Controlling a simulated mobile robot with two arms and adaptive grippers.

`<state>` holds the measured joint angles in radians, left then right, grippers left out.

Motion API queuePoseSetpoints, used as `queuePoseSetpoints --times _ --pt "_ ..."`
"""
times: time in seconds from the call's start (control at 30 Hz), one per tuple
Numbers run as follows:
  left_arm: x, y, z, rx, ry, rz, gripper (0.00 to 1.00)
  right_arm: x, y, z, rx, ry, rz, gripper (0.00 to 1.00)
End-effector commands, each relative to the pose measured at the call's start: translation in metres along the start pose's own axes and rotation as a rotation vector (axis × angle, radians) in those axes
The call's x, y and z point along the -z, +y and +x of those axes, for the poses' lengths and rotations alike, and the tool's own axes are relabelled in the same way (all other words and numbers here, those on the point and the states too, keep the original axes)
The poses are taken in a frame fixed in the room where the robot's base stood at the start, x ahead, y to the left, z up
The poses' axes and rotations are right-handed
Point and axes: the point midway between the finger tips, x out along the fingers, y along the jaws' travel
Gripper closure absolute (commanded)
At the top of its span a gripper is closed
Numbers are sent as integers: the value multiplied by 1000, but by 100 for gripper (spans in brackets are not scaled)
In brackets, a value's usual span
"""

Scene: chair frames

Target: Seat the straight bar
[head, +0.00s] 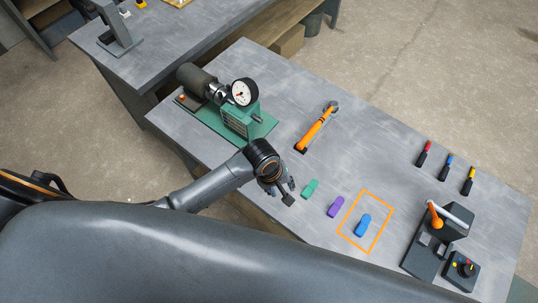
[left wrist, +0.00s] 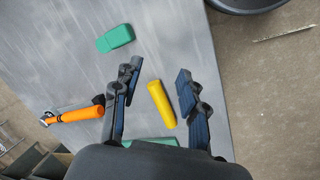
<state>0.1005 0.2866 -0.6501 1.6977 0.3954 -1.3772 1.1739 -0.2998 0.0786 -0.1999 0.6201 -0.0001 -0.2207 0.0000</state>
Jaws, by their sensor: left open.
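My left gripper (head: 287,192) is over the front edge of the near table, left of the green block (head: 310,188). In the left wrist view the gripper (left wrist: 157,80) is open, and a straight yellow bar (left wrist: 161,104) shows in the gap between its fingers, apart from both. The bar lies tilted in the picture; its height below the fingertips is unclear. In the head view the bar is hidden by my arm and hand. The green block also shows in the left wrist view (left wrist: 115,38). A purple block (head: 336,207) and a blue block (head: 363,225) lie to the right.
An orange outline (head: 379,198) surrounds the blue block. A green machine with a dial gauge (head: 241,92) stands at left. An orange-handled tool (head: 316,131) lies mid-table. Several screwdrivers (head: 449,165), a lever fixture (head: 436,240) and a knob box (head: 461,270) are at right.

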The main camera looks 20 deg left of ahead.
Motion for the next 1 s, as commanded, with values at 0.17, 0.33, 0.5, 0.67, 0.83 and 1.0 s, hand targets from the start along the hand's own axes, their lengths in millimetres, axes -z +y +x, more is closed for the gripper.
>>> queuePoseSetpoints --times 0.17,0.33,0.5,0.67,0.83,1.0 --pt "42 5 -11 119 16 -323 58 3 1 -14 -1 3 0 60" --pt "75 -5 -21 203 68 -573 58 3 2 -19 -2 3 -1 60" --pt "90 -11 -25 234 98 -685 58 3 2 -19 -2 3 -1 60" --pt "90 -13 -18 236 100 -698 58 2 2 -11 -2 2 -1 60" --pt "90 -16 -3 235 100 -696 58 0 2 8 -2 1 -1 60" --pt "91 -21 17 234 100 -695 58 -3 1 33 -2 1 -1 60"
